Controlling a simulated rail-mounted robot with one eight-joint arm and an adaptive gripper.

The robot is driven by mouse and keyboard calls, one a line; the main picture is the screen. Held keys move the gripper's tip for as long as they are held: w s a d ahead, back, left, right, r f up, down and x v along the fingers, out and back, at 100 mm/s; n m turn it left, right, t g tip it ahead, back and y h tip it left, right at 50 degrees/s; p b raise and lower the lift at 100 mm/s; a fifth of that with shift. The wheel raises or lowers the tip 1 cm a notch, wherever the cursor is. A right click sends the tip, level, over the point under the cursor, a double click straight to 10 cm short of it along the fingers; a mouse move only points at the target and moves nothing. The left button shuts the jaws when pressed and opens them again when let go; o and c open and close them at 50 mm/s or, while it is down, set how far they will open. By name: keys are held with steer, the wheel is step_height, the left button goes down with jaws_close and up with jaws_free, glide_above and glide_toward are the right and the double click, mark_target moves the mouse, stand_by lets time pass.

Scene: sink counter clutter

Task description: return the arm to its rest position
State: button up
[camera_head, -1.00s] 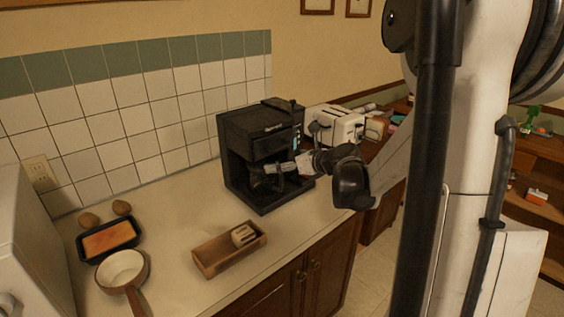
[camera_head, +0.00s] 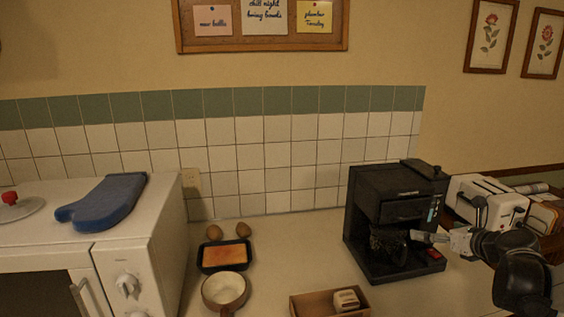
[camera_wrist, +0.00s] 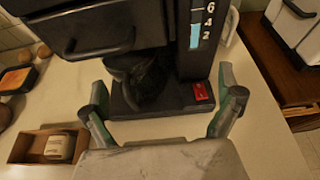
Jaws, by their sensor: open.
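My gripper (camera_head: 428,237) reaches in from the right, in front of the black coffee machine (camera_head: 388,195). In the wrist view, its two fingers (camera_wrist: 162,90) are spread wide with nothing held between them. The coffee machine's base, with a red switch (camera_wrist: 201,91), shows beyond and between the fingers. A dark carafe (camera_wrist: 143,80) sits inside the machine, and it also shows in the head view (camera_head: 388,247). My arm bends at the lower right of the head view. Whether a finger touches the machine cannot be told.
A white toaster (camera_head: 487,205) stands right of the machine. A wooden box (camera_head: 312,304) with a pale block lies on the counter in front. A pan (camera_head: 224,291), a black tray (camera_head: 204,263) and two brown eggs are left. A white oven (camera_head: 145,240) bears a blue mitt (camera_head: 103,201).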

steer(key=s+a+r+n+g+b, duration=0.1)
steer(key=s+a+n+g, duration=0.1)
steer(key=s+a+n, duration=0.55)
steer(key=s+a+r+n+g, duration=0.2)
steer(key=s+a+n, duration=0.3)
steer(key=a+n, duration=0.5)
steer(key=s+a+f+n, duration=0.1)
steer(key=s+a+n, duration=0.1)
steer(key=s+n, duration=0.3)
steer(key=s+a+f+n+g+h, duration=0.1)
steer(key=s+a+n, duration=0.1)
steer(key=s+n, duration=0.4)
steer(key=s+a+f+n+g+h+b, duration=0.1)
steer(key=s+a+n, duration=0.2)
steer(key=s+n, duration=0.2)
steer(key=shift+s, duration=0.25)
